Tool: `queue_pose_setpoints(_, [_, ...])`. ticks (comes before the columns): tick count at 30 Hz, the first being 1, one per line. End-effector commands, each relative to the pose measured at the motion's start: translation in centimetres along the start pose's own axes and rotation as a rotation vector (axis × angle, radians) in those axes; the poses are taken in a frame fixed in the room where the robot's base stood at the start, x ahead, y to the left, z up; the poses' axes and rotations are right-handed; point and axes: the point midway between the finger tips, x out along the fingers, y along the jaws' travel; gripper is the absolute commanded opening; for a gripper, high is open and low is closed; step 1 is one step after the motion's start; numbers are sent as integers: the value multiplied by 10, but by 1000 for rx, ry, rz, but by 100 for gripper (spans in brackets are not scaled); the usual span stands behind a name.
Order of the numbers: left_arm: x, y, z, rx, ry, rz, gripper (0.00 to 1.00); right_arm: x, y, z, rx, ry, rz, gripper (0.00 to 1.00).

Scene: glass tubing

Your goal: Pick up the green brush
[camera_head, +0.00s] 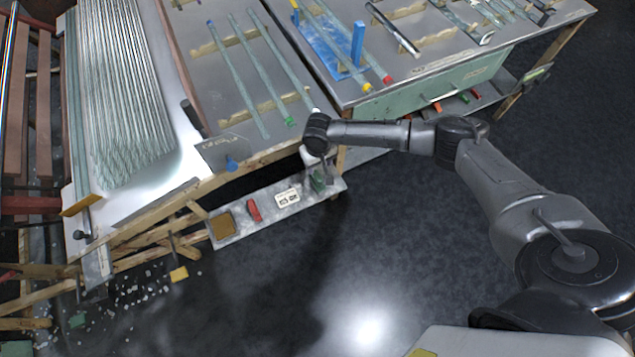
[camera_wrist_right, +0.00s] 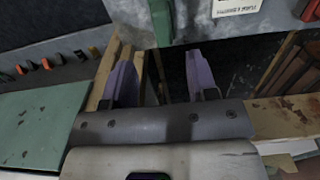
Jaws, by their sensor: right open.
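The green brush (camera_head: 318,181) lies at the right end of a narrow grey shelf (camera_head: 238,229) below the bench edge. My right gripper (camera_head: 329,170) is right beside it, partly hiding it in the head view. In the right wrist view, a green piece that looks like the brush (camera_wrist_right: 160,20) shows at the top, between and beyond the two fingertips. The right gripper (camera_wrist_right: 161,75) is open, with nothing between its fingers. I cannot tell whether a finger touches the brush. My left gripper is not in view.
The shelf also holds a red-handled item (camera_head: 254,210), a white label card (camera_head: 288,198) and a brown block (camera_head: 222,226). The bench edge with wooden beams lies just above the shelf. Glass tubes (camera_head: 225,75) lie on the benchtop. The dark floor in front is mostly clear.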

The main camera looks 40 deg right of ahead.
Motion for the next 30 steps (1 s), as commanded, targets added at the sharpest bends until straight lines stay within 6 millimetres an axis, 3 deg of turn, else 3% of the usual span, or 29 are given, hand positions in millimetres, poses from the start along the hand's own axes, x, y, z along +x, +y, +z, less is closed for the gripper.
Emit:
queue_pose_setpoints(4, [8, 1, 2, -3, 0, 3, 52, 19, 0, 0, 0, 0, 0, 53])
queue_pose_setpoints(14, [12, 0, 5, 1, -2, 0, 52, 31, -1, 0, -1, 0, 0, 53])
queue_pose_setpoints(24, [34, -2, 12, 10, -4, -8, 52, 72, -4, 4, 0, -1, 1, 53])
queue_pose_setpoints(30, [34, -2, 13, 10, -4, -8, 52, 77, -4, 4, -1, 0, 0, 53])
